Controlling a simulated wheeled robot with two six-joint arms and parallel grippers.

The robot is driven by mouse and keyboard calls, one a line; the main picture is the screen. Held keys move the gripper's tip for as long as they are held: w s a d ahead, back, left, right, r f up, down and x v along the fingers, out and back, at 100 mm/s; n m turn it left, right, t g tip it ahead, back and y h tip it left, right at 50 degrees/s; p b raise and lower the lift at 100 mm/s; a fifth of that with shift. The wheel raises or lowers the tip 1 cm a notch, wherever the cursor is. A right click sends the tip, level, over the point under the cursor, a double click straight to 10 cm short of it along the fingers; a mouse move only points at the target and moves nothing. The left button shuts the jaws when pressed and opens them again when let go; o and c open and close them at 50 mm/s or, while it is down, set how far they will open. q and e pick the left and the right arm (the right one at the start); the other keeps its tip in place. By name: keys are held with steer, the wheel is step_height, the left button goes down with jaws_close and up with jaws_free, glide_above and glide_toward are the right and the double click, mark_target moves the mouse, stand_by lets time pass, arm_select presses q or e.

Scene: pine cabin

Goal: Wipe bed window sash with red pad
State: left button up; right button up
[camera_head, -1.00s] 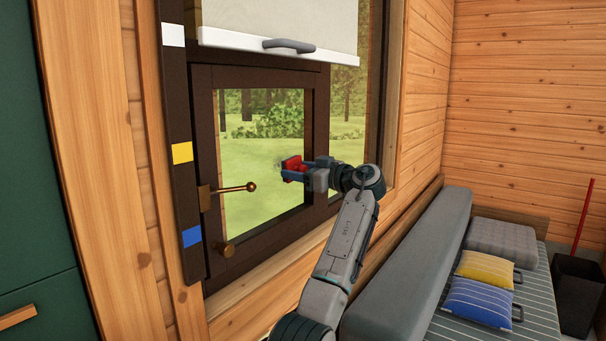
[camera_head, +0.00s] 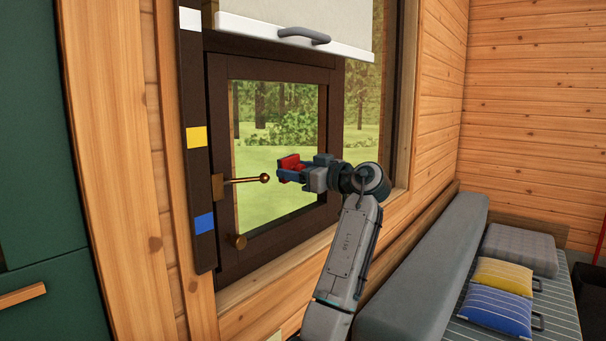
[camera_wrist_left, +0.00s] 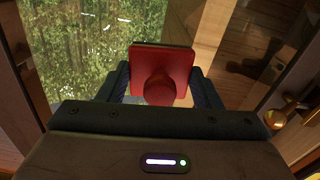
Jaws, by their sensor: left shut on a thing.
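The bed window sash (camera_head: 218,115) is a dark brown frame around a glass pane, with trees and grass showing through it. My left gripper (camera_head: 294,170) is in front of the pane, shut on the red pad (camera_head: 288,161). In the left wrist view the red pad (camera_wrist_left: 163,72) is held by its round grip between the fingers, its face turned toward the window. I cannot tell whether the pad touches the glass. My right gripper is not in view.
A pale blind (camera_head: 300,20) with a grey handle hangs above the sash. A dark strip with white, yellow and blue squares (camera_head: 197,137) stands at the left. A grey bench backrest (camera_head: 420,270) and yellow and blue cushions (camera_head: 503,275) lie at the right.

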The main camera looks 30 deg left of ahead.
mark_target(306, 160)
arm_select(q)
steer(key=shift+s, duration=0.15)
steer(key=shift+r, duration=0.1)
steer(key=w, duration=0.2)
steer(key=w+p, duration=0.1)
steer(key=w, duration=0.2)
steer(key=w+p, duration=0.1)
steer(key=w, duration=0.2)
steer(key=shift+w+d+r, duration=0.15)
steer(key=shift+w+d, duration=0.1)
steer(key=shift+d, duration=0.05)
steer(key=shift+s+a+f+b, duration=0.1)
steer(key=shift+s+a+b, duration=0.1)
steer(key=shift+s+b, duration=1.7)
steer(key=shift+s+a+f+b, duration=0.15)
steer(key=shift+s+b, duration=1.25)
steer(key=shift+s, duration=0.95)
